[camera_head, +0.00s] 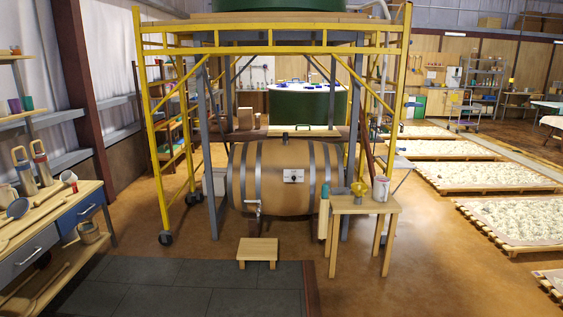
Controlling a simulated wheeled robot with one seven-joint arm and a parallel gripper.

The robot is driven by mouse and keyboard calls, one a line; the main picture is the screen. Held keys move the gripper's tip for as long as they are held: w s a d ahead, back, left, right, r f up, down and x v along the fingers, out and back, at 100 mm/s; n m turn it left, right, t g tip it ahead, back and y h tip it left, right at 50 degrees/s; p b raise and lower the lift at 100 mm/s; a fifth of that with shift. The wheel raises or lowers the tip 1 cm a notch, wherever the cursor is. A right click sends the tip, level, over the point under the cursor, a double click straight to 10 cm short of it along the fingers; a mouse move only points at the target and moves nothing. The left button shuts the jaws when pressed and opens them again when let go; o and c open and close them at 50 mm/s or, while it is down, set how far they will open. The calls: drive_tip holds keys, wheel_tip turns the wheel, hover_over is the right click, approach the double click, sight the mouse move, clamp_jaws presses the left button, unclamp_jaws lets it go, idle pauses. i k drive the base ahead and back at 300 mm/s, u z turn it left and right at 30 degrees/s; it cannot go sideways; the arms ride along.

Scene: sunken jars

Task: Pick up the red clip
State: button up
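I cannot make out a red clip for certain in the head view. A small red item (74,187) shows at the right end of the wooden workbench (50,215) on the left, too small to identify. My gripper is not in view.
A barrel (270,180) lies under a yellow wheeled scaffold (275,48). A small table (345,205) with a funnel and a can stands right of it. A low stool (257,250) stands in front. Pallets (512,220) line the right. Dark floor mats (190,290) in front are clear.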

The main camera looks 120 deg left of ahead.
sight(74, 185)
drive_tip(key=k, duration=2.4)
drive_tip(key=u, duration=5.15)
drive_tip(key=i, duration=1.5)
